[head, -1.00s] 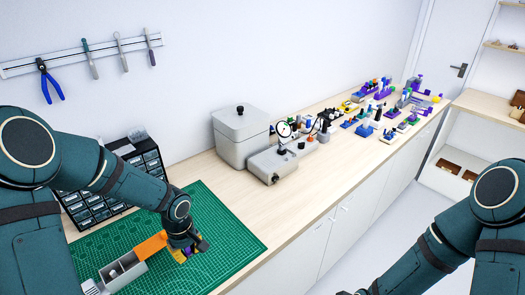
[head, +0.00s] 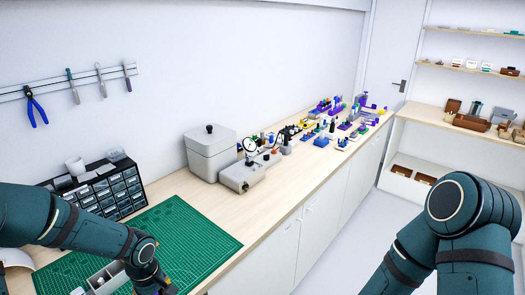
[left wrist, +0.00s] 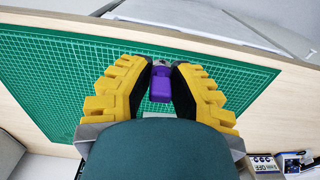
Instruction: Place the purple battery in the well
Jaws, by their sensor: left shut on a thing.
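The purple battery (left wrist: 161,84) is a small block between the black pads of my left gripper (left wrist: 161,78) in the left wrist view. The yellow fingers are shut on it, one on each side. A small grey piece shows at its far end; I cannot tell whether it is part of the battery. The green cutting mat lies beyond the fingers. In the head view my left gripper (head: 155,286) is at the bottom edge, partly cut off, over the front of the mat; the battery cannot be made out there. The well cannot be made out. My right gripper is out of view.
The green mat (head: 185,225) is mostly bare. A grey divided tray (head: 105,280) lies on its near part, left of the gripper. A drawer cabinet (head: 105,190), a grey lidded box (head: 210,152) and several small devices stand farther along the bench (head: 262,212).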

